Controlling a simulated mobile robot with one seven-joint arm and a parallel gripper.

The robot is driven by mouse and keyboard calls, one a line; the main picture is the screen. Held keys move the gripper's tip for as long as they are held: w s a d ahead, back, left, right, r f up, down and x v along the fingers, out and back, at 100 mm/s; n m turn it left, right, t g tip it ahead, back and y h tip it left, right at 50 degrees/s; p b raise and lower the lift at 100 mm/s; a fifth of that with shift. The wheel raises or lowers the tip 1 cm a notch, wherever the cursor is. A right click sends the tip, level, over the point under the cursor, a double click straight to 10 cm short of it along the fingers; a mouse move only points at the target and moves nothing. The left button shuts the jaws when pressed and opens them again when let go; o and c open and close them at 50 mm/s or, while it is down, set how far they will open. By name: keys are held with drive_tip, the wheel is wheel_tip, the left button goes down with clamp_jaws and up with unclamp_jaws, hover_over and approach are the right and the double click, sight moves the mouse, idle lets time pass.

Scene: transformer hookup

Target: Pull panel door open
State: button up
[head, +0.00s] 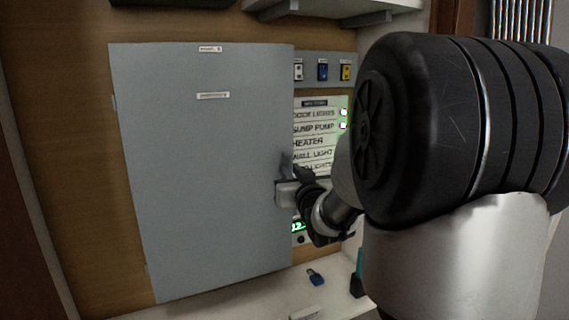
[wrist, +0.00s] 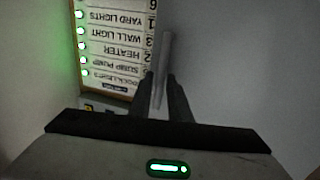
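The grey panel door (head: 205,170) is a tall flat sheet in the head view, with its right edge beside the label board. In the wrist view, the door (wrist: 250,70) appears to be the plain grey surface on the right. My gripper (head: 291,172) is at the door's right edge, below mid-height. In the wrist view, a slim grey bar, seemingly the door handle (wrist: 166,48), stands between the fingers of my gripper (wrist: 162,88). The fingers lie close along both sides and look closed on it. The exact contact is dark and partly hidden.
A label board (head: 315,135) with green lights is right of the door; it also shows upside down in the wrist view (wrist: 115,45). Blue, yellow and white switches (head: 322,70) sit above it. A small blue item (head: 315,277) lies on the pale ledge (head: 240,304) below.

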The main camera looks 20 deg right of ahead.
drive_tip(key=shift+w, duration=0.3)
drive_tip(key=shift+s, duration=0.1)
clamp_jaws()
